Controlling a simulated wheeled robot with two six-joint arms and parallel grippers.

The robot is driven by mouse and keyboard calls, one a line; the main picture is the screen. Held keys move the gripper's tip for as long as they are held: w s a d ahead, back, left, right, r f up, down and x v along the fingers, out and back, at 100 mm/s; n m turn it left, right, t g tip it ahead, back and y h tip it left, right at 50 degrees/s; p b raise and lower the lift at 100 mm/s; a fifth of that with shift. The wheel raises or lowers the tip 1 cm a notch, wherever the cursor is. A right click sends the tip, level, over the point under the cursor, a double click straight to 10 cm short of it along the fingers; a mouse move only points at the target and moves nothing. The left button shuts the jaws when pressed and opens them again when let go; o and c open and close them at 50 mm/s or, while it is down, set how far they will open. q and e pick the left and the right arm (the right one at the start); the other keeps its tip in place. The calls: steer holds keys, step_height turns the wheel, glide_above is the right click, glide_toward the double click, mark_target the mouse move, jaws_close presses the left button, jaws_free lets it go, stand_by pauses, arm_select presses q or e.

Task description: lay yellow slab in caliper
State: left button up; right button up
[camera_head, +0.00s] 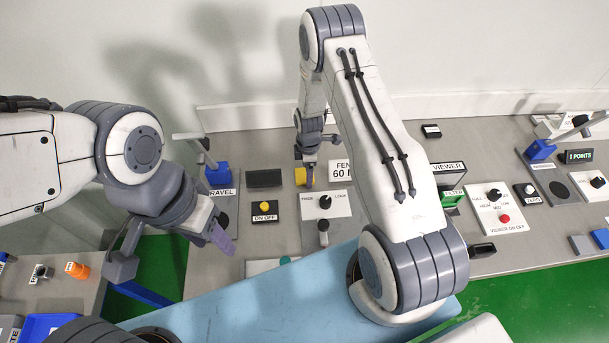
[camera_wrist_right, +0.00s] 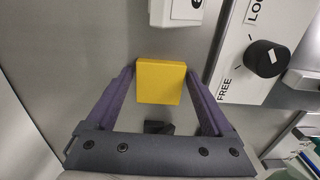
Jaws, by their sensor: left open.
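The nearer slab (camera_head: 300,176) is beside the right gripper (camera_head: 310,176) in the head view. In the right wrist view this slab (camera_wrist_right: 161,82) lies flat between the two purple fingers of my right gripper (camera_wrist_right: 161,72), with narrow gaps at its sides. My left gripper (camera_head: 221,238) is open and empty, above the bench's left part. I cannot tell which fixture is the caliper.
A FREE/LOCK panel with a black knob (camera_head: 325,202) stands right of the nearer slab. An ON-OFF button box (camera_head: 264,209) and a blue block fixture (camera_head: 217,174) are left of it. The VIEWER panel (camera_head: 497,206) is at right.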

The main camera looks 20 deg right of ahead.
steer(key=c, duration=1)
steer(key=shift+r, duration=0.15)
